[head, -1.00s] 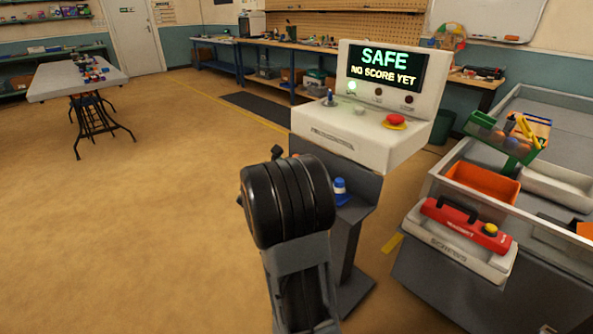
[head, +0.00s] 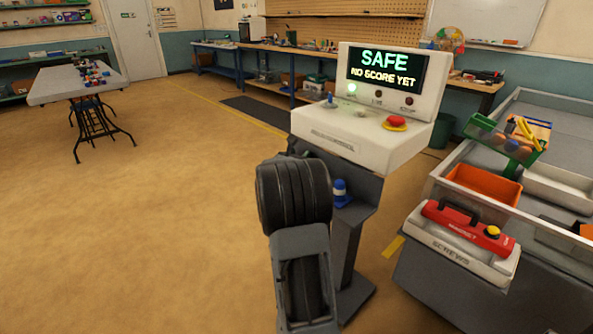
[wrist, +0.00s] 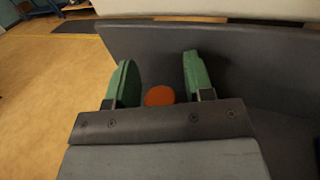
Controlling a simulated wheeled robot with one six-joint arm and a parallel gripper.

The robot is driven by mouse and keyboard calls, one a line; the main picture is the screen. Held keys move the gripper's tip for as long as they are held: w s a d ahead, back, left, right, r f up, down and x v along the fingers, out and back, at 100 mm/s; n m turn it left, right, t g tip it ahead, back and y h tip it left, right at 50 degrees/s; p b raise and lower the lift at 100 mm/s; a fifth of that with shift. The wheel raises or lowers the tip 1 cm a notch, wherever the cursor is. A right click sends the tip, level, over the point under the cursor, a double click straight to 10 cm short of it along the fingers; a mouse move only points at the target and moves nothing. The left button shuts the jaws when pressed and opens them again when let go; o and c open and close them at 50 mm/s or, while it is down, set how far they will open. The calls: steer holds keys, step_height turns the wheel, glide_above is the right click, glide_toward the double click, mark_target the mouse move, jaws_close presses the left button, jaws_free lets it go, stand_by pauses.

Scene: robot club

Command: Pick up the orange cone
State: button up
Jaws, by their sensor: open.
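In the wrist view, the orange cone (wrist: 159,96) shows only as a rounded orange patch low between the two green fingers of my gripper (wrist: 158,64). Its lower part is hidden behind the gripper body. The fingers are open, with a clear gap between them, and I see no firm contact on the cone. The grey wall of the console's stand is just beyond the fingertips. In the head view my own arm hides the orange cone and most of the gripper.
A blue cone (head: 340,190) with a white band stands on the console's lower shelf (head: 358,209). The white console (head: 362,140) overhangs this shelf. The floor at left is open.

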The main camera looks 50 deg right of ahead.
steer(key=c, duration=0.7)
